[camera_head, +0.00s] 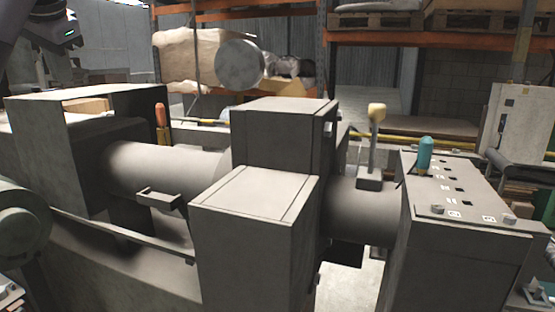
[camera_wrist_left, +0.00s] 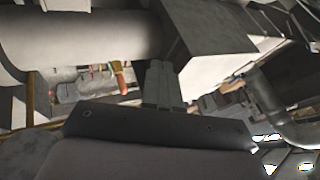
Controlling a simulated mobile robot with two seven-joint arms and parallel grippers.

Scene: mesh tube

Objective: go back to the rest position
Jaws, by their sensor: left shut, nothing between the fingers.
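My left gripper (camera_head: 70,36) is at the top left corner of the head view, above and apart from the large grey machine (camera_head: 255,240). In the left wrist view the fingers of my left gripper (camera_wrist_left: 160,68) are together, with nothing seen between them. My right gripper is in neither view.
The machine has thick grey tubes (camera_head: 165,165), an orange handle (camera_head: 160,115), a lever with a yellow knob (camera_head: 376,112) and a teal knob (camera_head: 425,153) on its right panel. Shelving with orange beams (camera_head: 420,38) stands behind. Bare floor (camera_head: 345,290) shows below the machine.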

